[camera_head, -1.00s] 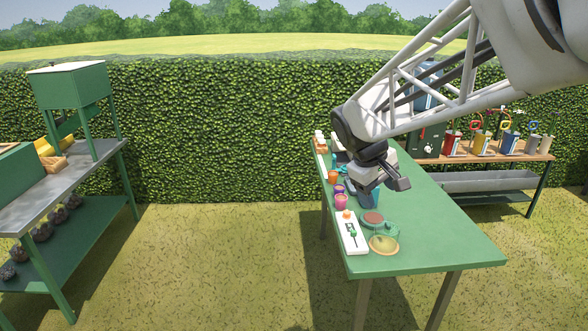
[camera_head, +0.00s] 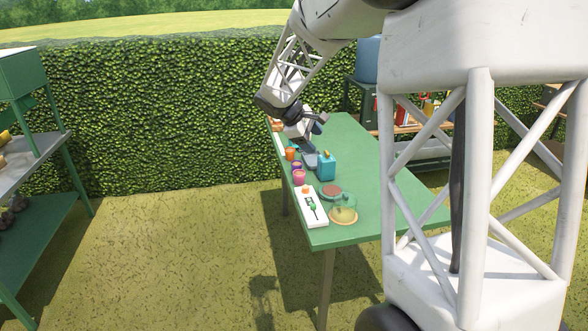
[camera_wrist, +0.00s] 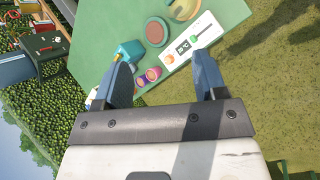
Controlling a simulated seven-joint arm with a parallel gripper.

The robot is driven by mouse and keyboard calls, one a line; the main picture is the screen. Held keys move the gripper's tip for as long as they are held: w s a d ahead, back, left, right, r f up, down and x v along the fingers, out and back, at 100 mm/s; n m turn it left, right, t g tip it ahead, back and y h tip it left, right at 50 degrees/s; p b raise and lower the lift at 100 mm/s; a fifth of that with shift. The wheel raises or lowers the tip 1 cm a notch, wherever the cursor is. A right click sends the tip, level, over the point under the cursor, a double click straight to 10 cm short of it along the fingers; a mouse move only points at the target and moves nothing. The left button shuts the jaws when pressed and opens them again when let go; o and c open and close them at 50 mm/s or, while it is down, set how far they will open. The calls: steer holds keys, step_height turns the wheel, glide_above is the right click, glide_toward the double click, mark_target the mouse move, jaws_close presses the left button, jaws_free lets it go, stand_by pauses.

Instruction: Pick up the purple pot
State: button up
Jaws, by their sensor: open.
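The purple pot (camera_head: 297,165) stands on the green table between an orange pot (camera_head: 291,154) and a magenta pot (camera_head: 299,177). In the wrist view the purple pot (camera_wrist: 141,81) shows small between my fingers, nearer the left one, beside the magenta pot (camera_wrist: 152,74). My gripper (camera_wrist: 162,62) is open and empty, its two blue-grey fingers wide apart. In the head view my gripper (camera_head: 306,148) is over the table by the pots, on their far side. The exact gap to the purple pot is hard to tell.
A blue bottle-like container (camera_head: 326,165) stands close to the right of the pots. A white panel (camera_head: 311,206) with an orange knob lies in front, beside round dishes (camera_head: 343,215). The green table (camera_head: 395,195) is clear on its right side.

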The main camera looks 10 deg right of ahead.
steer(key=w+f+n+h, duration=0.2)
steer(key=w+f, duration=0.4)
steer(key=w, duration=0.5)
steer(key=w+f+n+h, duration=0.1)
steer(key=w+f+n, duration=0.2)
steer(key=w+f, duration=0.5)
steer(key=n+t+h, duration=0.3)
steer(key=n, duration=0.2)
glide_toward(301, 164)
steer(key=shift+r, duration=0.3)
steer(key=shift+d, duration=0.15)
steer(key=shift+x, duration=1.2)
steer(key=shift+f, duration=0.1)
steer(key=shift+x, duration=2.55)
steer(key=c, duration=0.6)
